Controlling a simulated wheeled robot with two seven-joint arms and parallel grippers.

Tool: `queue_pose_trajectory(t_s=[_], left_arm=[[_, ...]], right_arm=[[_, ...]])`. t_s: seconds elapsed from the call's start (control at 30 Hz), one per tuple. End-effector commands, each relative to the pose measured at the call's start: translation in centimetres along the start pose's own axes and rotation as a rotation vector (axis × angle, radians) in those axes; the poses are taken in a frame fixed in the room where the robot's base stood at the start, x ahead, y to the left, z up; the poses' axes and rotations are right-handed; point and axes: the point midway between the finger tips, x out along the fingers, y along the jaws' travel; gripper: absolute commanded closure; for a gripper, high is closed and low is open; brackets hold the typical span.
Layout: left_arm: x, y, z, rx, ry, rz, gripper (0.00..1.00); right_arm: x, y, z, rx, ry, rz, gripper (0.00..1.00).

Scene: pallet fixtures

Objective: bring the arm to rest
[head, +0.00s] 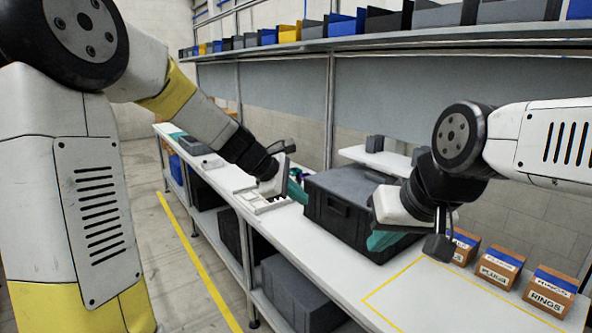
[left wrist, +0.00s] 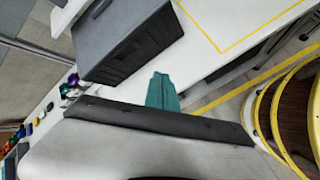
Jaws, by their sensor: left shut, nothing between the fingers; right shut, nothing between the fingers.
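My left gripper (head: 297,190) hangs over the long white workbench, just left of a dark grey lidded crate (head: 335,207). In the left wrist view its teal fingers (left wrist: 162,92) are together with nothing between them, and the crate (left wrist: 125,45) lies beyond them. My right gripper (head: 383,240) is at the crate's right front side, partly hidden behind its own wrist. Its teal fingers are shut and empty. I cannot tell whether it touches the crate.
A white fixture (head: 262,202) lies left of the crate. Cardboard boxes labelled PLUGS (head: 497,267) and RINGS (head: 550,292) stand at the right. A yellow outline (head: 400,300) marks bare bench. A shelf of bins (head: 400,42) runs above. Dark crates (head: 297,290) sit below.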

Motion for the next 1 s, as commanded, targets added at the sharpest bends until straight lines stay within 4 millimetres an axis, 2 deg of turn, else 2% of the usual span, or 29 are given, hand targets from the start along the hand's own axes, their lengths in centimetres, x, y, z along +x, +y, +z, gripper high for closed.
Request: queue_pose_trajectory(t_s=[0.03,0.2,0.4,0.5,0.6,0.7,1.0], left_arm=[[-2.7,-1.1,0.6,0.136,0.027,-0.001,1.0],[-9.7,-6.0,1.2,0.584,0.116,-0.058,1.0],[-16.6,-12.7,0.3,1.056,0.226,-0.163,1.0],[-19.1,-15.7,-0.6,1.242,0.272,-0.222,1.0],[-20.7,-17.9,-1.3,1.372,0.303,-0.271,1.0],[-21.5,-19.1,-1.8,1.45,0.321,-0.304,1.0],[-21.8,-19.7,-2.1,1.481,0.327,-0.32,1.0]], right_arm=[[0.0,0.0,0.0,0.0,0.0,0.0,1.0],[0.0,0.0,0.0,0.0,0.0,0.0,1.0],[0.0,0.0,0.0,0.0,0.0,0.0,1.0],[0.0,0.0,0.0,0.0,0.0,0.0,1.0],[0.0,0.0,0.0,0.0,0.0,0.0,1.0],[0.0,0.0,0.0,0.0,0.0,0.0,1.0],[0.0,0.0,0.0,0.0,0.0,0.0,1.0]])
